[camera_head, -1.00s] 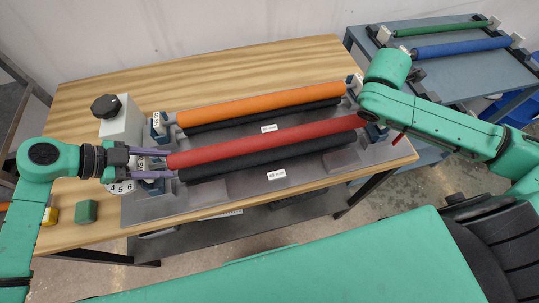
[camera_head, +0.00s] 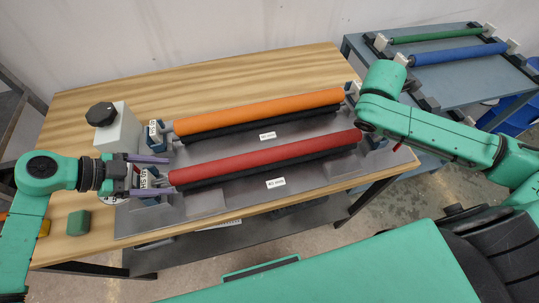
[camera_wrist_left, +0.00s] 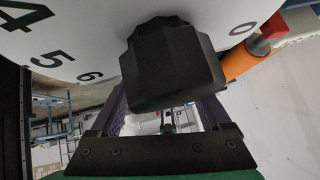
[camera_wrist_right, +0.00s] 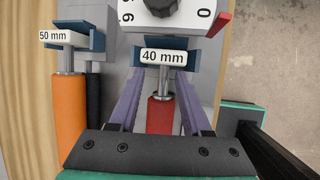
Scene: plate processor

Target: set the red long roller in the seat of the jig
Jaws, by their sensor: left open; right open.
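The red long roller (camera_head: 265,158) lies along the front of the grey jig (camera_head: 210,203), directly above a black roller (camera_head: 335,154), behind the "40 mm" label. In the right wrist view the red roller (camera_wrist_right: 160,116) lies between the spread fingers of my right gripper (camera_wrist_right: 160,88), its shaft reaching the blue seat (camera_wrist_right: 170,55) under a "40 mm" tag. My left gripper (camera_head: 160,175) is open at the roller's left end, fingers apart.
An orange roller (camera_head: 255,111) lies in the jig's rear row. A green block (camera_head: 78,222) sits front left. Green and blue rollers (camera_head: 455,51) lie on another table.

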